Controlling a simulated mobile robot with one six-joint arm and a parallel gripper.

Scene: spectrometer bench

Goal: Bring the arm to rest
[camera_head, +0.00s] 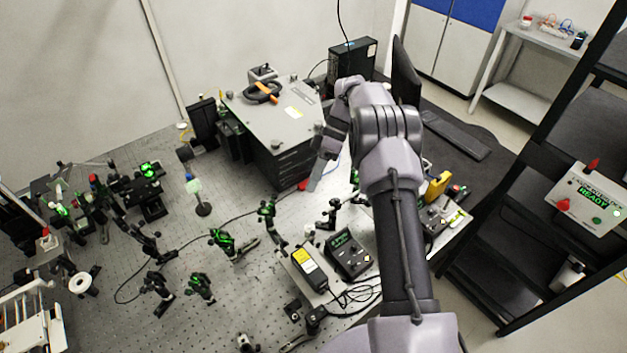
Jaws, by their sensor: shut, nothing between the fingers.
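My arm rises from the bottom of the head view and bends at a joint near the computer. Its end hangs down on the left side of the arm, in front of the black-sided spectrometer box (277,118). My gripper (312,186) points down over the optical bench (120,250). It is shut and holds nothing. The fingertips are small in the picture, and their height above the bench is hard to tell.
Several optical mounts stand on the bench at left. A yellow-labelled box (309,268) and a black controller (348,256) lie near my arm. A monitor (405,72) stands behind it. A black rack at right holds a box reading READY (590,198).

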